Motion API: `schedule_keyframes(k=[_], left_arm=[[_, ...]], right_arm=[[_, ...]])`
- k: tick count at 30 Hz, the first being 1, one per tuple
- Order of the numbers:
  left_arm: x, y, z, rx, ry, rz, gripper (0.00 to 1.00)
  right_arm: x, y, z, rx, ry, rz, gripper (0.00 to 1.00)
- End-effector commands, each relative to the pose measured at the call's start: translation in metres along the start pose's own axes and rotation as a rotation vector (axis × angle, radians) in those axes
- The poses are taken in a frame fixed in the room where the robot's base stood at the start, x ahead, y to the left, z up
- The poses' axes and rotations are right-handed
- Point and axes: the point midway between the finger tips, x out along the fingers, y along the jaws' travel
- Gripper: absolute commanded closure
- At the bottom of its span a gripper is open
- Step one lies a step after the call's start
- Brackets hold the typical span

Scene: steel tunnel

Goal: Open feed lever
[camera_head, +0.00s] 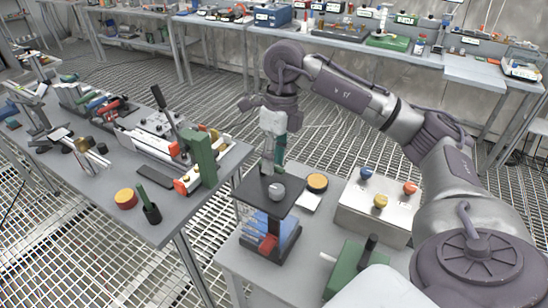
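My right arm reaches in from the right, and its gripper (268,168) points down above a dark square plate (246,190) with a round grey knob (276,191). The plate sits over a blue base (284,236) with a red part (268,243). The fingers are small and seen edge-on, so their opening and any contact are unclear. I cannot tell which part is the feed lever. A long black lever (162,108) stands tilted on the left table's machine, and a short black handle (370,246) stands on a green block (352,270). My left gripper is not in view.
A metal box (356,208) with blue, red and yellow knobs stands right of the plate, under my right arm. A yellow-topped round button (317,182) lies between them. The left table (188,208) holds a tall green block (200,156) and several tools. Grating floor separates the tables.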

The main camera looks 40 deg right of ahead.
Motion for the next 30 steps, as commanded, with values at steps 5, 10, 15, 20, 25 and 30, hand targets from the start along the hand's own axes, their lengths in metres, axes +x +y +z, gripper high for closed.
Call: schedule_keyframes(k=[5,10,15,20,25,30], left_arm=[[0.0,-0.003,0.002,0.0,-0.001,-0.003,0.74],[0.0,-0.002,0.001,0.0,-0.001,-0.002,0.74],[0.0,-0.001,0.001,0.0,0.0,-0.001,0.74],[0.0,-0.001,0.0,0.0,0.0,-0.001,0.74],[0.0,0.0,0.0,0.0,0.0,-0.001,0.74],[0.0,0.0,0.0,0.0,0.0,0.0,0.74]], right_arm=[[0.0,0.0,0.0,0.001,0.001,0.001,0.6],[-0.015,0.0,0.001,0.001,-0.002,0.001,0.6],[-0.051,0.0,0.001,0.0,-0.005,0.0,0.6],[-0.078,0.0,0.0,0.001,-0.005,-0.003,0.6],[-0.099,-0.001,0.0,0.002,-0.004,-0.003,0.6],[-0.113,0.0,0.001,0.0,-0.002,-0.001,0.6]])
